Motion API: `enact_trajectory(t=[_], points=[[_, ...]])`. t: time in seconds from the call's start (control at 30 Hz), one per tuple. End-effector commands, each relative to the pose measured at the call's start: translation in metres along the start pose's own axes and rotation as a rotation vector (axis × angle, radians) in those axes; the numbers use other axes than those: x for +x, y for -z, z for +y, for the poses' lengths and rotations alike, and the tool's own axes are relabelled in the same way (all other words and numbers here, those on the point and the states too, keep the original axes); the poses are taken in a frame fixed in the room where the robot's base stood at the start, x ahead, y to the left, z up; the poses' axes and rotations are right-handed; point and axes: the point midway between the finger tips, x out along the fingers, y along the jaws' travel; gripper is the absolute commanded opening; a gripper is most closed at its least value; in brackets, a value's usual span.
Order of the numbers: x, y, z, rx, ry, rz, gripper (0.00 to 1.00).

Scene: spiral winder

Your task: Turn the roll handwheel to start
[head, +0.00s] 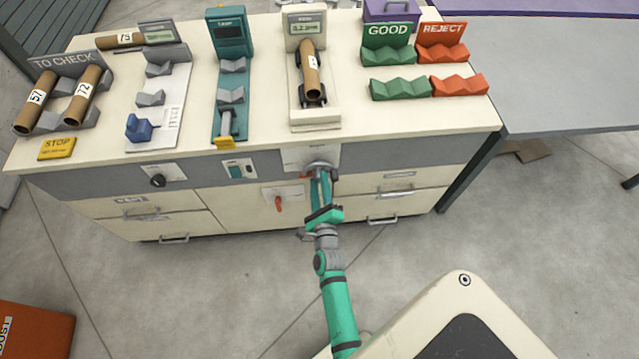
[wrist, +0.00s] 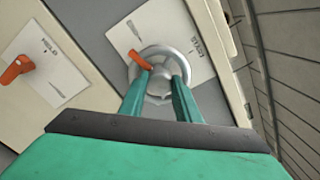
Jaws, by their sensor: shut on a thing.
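The roll handwheel (head: 319,165) is a silver-grey wheel on a pale plate on the front panel of the bench, right of centre in the head view. In the wrist view the handwheel (wrist: 165,48) shows its round rim, a hub and an orange part (wrist: 140,60) at its left. My gripper (head: 320,176) reaches up to it from below. In the wrist view the two green fingers of my gripper (wrist: 164,80) are shut on the handwheel, one on each side of its middle. The fingers hide the lower part of the rim.
An orange lever (head: 279,204) sits on a plate to the left, with a black knob (head: 158,181) further left. Above, a cardboard roll (head: 311,72) lies in a cradle before a grey display (head: 305,29). Green GOOD (head: 388,38) and red REJECT (head: 442,38) racks stand right.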

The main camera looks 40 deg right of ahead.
Motion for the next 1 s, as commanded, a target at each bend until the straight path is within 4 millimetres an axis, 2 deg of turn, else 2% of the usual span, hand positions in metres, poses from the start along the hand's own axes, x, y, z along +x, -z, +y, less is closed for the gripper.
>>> enact_trajectory(t=[1.0], points=[[-0.0004, 0.0026, 0.0047, -0.961, -0.002, 0.0, 0.07]])
